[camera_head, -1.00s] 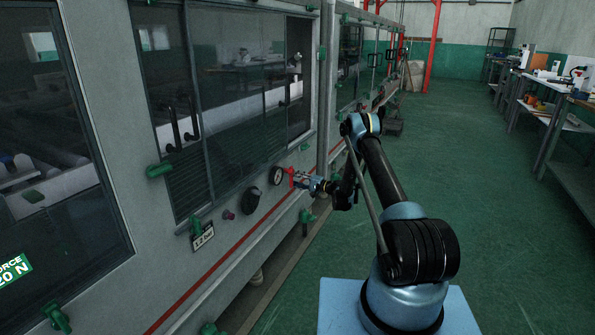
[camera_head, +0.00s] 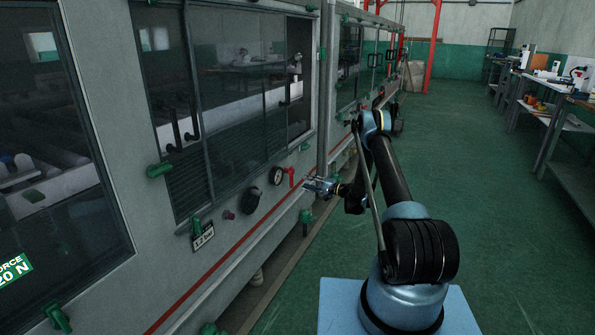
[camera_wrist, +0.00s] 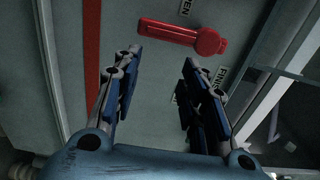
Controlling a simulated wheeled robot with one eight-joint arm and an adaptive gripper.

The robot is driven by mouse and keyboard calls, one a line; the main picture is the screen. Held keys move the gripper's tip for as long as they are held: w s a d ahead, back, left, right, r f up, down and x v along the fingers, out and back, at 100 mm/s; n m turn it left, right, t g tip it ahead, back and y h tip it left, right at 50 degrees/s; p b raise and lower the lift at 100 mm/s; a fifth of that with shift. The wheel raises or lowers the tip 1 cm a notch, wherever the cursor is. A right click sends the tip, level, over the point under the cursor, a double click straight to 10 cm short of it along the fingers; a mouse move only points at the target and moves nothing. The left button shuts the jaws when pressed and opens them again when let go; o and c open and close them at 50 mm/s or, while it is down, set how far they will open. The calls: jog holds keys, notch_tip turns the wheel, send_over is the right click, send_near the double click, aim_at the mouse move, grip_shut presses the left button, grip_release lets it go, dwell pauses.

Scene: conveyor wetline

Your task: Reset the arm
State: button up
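My gripper (camera_head: 308,184) is in front of the machine's panel, just right of and below the red valve handle (camera_head: 290,176). In the wrist view my gripper (camera_wrist: 157,75) shows its two blue-padded fingers spread apart with nothing between them. The red handle (camera_wrist: 170,33) lies beyond the fingertips there, apart from them, and its round hub is at the right end. My arm is folded beside the machine, with the forearm reaching left to the panel.
A round gauge (camera_head: 276,176) and a black knob (camera_head: 250,200) sit left of the handle. A vertical post (camera_head: 326,90) stands close by. The green floor (camera_head: 480,190) to the right is open, with workbenches (camera_head: 560,110) beyond.

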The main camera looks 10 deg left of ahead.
jog(key=s+d+r+n+g+h, duration=0.1)
jog(key=s+r+h, duration=0.1)
jog(key=r, duration=0.7)
jog(key=s+d+r+n+g+h, duration=0.1)
jog(key=s+d+r+h, duration=0.1)
jog(key=r, duration=0.7)
jog(key=s+d+r+n+h, duration=0.1)
jog(key=s+d+r+h, duration=0.15)
jog(key=s+r, duration=0.45)
jog(key=s+d+r+h, duration=0.2)
jog(key=s+d+r, duration=0.3)
jog(key=s, duration=0.5)
jog(key=s+d+r+h, duration=0.1)
jog(key=s+d, duration=0.2)
jog(key=s, duration=0.4)
jog(key=s+d+r+g+h, duration=0.1)
jog(key=s+d+h, duration=0.15)
jog(key=s, duration=0.55)
jog(key=s+d+r, duration=0.1)
jog(key=s+d, duration=0.2)
jog(key=s, duration=0.4)
jog(key=s+d+f+h, duration=0.2)
jog(key=s+d+f, duration=0.2)
jog(key=s, duration=0.6)
jog(key=s+d+f+n+g+h, duration=0.1)
jog(key=s+d+f+h, duration=0.2)
jog(key=s, duration=0.7)
jog(key=d+f, duration=0.2)
jog(key=d, duration=0.1)
